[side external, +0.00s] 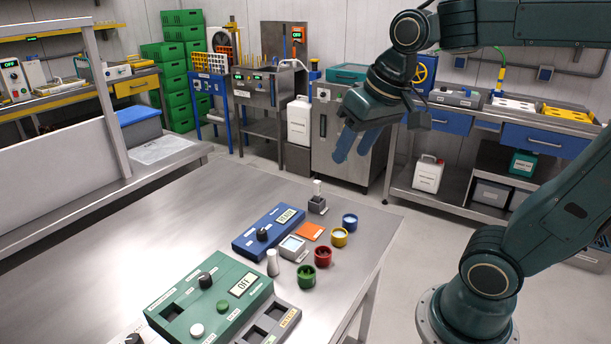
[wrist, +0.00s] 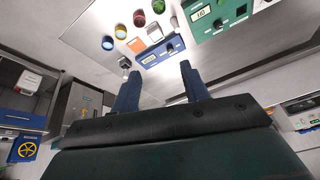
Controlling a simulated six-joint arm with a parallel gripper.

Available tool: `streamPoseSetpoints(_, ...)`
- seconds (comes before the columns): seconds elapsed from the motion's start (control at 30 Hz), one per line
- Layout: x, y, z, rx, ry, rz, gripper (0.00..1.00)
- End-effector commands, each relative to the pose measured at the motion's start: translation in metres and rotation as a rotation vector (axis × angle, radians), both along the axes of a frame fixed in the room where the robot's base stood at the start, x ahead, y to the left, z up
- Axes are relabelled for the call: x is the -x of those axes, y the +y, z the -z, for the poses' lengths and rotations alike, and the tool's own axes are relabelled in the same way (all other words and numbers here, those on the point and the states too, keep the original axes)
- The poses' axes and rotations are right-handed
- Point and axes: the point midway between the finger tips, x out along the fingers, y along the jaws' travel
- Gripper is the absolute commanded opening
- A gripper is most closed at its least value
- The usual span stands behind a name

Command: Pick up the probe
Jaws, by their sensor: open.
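A small grey stand (side external: 317,207) with a pale upright piece, which looks like the probe (side external: 317,187), stands at the far end of the steel table beside the blue meter (side external: 268,231). The stand also shows small in the wrist view (wrist: 125,63), near the blue meter (wrist: 160,52). My gripper (side external: 351,157) is open and empty, high above and beyond the table's far right corner. Its two blue fingers show in the wrist view (wrist: 160,68) with nothing between them. It is well apart from the probe.
Blue, yellow, red and green cups (side external: 307,276) line the table's right side. An orange card (side external: 310,231), a grey square dish (side external: 293,248), a white cylinder (side external: 272,263) and a green device (side external: 209,300) are nearby. The table's left part is clear.

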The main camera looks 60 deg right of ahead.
Motion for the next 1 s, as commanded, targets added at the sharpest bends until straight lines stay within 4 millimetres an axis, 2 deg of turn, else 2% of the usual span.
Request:
streamPoseSetpoints(0.2,-0.045,-0.025,-0.005,-0.049,0.053,0.174,0.45)
streamPoseSetpoints(0.47,-0.095,-0.062,0.0,-0.103,0.108,0.379,0.45)
streamPoseSetpoints(0.77,-0.147,-0.113,0.022,-0.16,0.17,0.62,0.45)
streamPoseSetpoints(1.0,-0.181,-0.159,0.052,-0.202,0.217,0.815,0.45)
